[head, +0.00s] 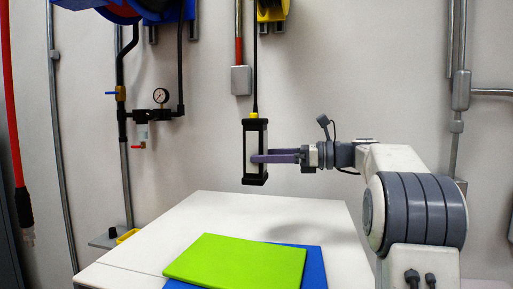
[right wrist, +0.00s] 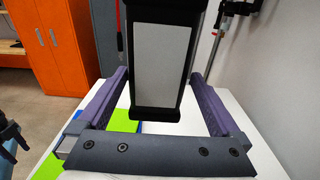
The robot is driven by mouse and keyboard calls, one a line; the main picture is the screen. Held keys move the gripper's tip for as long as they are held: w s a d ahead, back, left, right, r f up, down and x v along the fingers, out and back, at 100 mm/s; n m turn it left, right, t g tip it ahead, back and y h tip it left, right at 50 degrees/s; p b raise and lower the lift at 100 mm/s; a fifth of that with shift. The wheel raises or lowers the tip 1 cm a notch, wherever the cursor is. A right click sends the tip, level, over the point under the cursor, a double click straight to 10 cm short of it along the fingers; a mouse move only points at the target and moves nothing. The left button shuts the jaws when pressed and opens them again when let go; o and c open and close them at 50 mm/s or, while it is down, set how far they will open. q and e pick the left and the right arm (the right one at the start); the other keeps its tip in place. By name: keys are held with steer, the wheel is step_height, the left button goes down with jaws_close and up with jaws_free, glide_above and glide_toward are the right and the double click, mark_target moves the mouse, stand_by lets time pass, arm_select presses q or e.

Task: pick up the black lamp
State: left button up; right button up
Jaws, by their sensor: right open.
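The black lamp (head: 264,152) hangs upright on a black cord with a yellow fitting at its top, in the middle of the head view. It has a black frame and a pale panel, and its bottom end is above the white table. My right gripper (head: 262,156) reaches it from the right with its purple fingers at the lamp's lower half. In the right wrist view the lamp (right wrist: 160,65) stands between the two open fingers, with a gap on each side. Its top is cut off there.
A white table (head: 215,210) stands below, with a green board (head: 235,262) lying over a blue one (head: 313,265). A gauge and pipes (head: 160,97) are on the wall behind. In the right wrist view an orange cabinet (right wrist: 55,50) stands at the back left.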

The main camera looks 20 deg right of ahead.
mark_target(247, 136)
steer(key=p+x, duration=0.1)
steer(key=x, duration=0.2)
steer(key=p+x, duration=0.1)
steer(key=x, duration=0.1)
steer(key=shift+s+a+r+p, duration=0.1)
steer(key=shift+s+r+p, duration=0.05)
steer(key=shift+r+p, duration=0.15)
steer(key=shift+w+a+f, duration=0.2)
steer(key=shift+w+a, duration=0.1)
steer(key=shift+a, duration=0.1)
steer(key=c, duration=1.3)
steer(key=shift+r, duration=0.1)
steer(key=r, duration=0.2)
steer(key=d+r, duration=0.1)
steer(key=r, duration=0.1)
steer(key=shift+r+b, duration=0.2)
steer(key=shift+b, duration=0.2)
steer(key=s+d+r+p, duration=0.1)
steer(key=d+r, duration=0.1)
steer(key=d, duration=0.1)
steer(key=d+r+p, duration=0.1)
steer(key=d+r, duration=0.1)
steer(key=d, duration=0.2)
steer(key=s+d+r+p, duration=0.1)
steer(key=d+r, duration=0.1)
steer(key=d, duration=0.1)
steer(key=shift+s+d+r, duration=0.25)
steer(key=shift+s, duration=0.05)
